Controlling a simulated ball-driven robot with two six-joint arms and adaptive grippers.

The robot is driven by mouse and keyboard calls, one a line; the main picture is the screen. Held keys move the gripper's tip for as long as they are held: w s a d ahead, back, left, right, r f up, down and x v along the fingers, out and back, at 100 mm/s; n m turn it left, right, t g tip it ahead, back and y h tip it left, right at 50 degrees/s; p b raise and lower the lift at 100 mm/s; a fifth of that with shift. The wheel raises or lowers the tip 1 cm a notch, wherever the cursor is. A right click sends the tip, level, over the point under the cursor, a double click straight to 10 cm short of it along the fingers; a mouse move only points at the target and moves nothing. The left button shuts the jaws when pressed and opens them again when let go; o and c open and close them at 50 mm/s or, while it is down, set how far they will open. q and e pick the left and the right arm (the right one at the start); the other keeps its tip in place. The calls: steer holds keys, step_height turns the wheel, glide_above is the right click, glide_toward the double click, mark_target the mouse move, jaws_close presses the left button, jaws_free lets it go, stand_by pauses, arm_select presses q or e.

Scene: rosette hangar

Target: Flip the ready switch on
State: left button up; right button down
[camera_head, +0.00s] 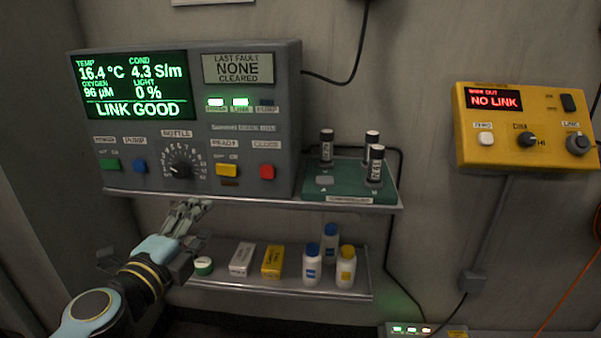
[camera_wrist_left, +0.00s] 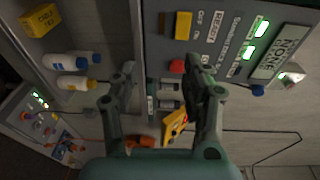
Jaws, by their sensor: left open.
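The ready switch (camera_head: 227,170) is a yellow rocker under the READY label, low on the grey console (camera_head: 285,125). It also shows in the left wrist view (camera_wrist_left: 183,25), beyond my fingertips. I cannot tell clearly which way it is tipped. My left gripper (camera_head: 196,210) is open and empty, below and left of the switch at the upper shelf's front edge, apart from the switch. In the left wrist view its two fingers (camera_wrist_left: 161,70) stand apart. My right gripper is not in view.
A red switch (camera_head: 267,172) sits right of the yellow one, and a black knob (camera_head: 180,169) left. Vials stand in a green holder (camera_head: 345,182) on the upper shelf (camera_head: 290,203). The lower shelf holds bottles (camera_head: 312,265) and boxes (camera_head: 272,261). A yellow unit (camera_head: 520,160) hangs at right.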

arm_select(q)
step_height(320, 180, up, 4)
steer(key=w+d, duration=0.1)
steer(key=w, duration=0.1)
glide_toward(233, 172)
steer(key=w, duration=0.2)
steer(key=shift+t, duration=0.3)
steer(key=w, duration=0.1)
steer(key=w+b, duration=0.1)
steer(key=w, duration=0.1)
steer(key=w+d, duration=0.1)
steer(key=w, duration=0.1)
steer(key=shift+w+d+f+b, duration=0.1)
steer(key=shift+w+f+b, duration=0.1)
steer(key=shift+f+b, duration=0.15)
steer(key=shift+w+d+r, duration=0.1)
steer(key=shift+w, duration=0.3)
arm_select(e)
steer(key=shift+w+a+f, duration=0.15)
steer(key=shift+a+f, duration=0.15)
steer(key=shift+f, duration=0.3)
arm_select(q)
steer(key=shift+c, duration=0.3)
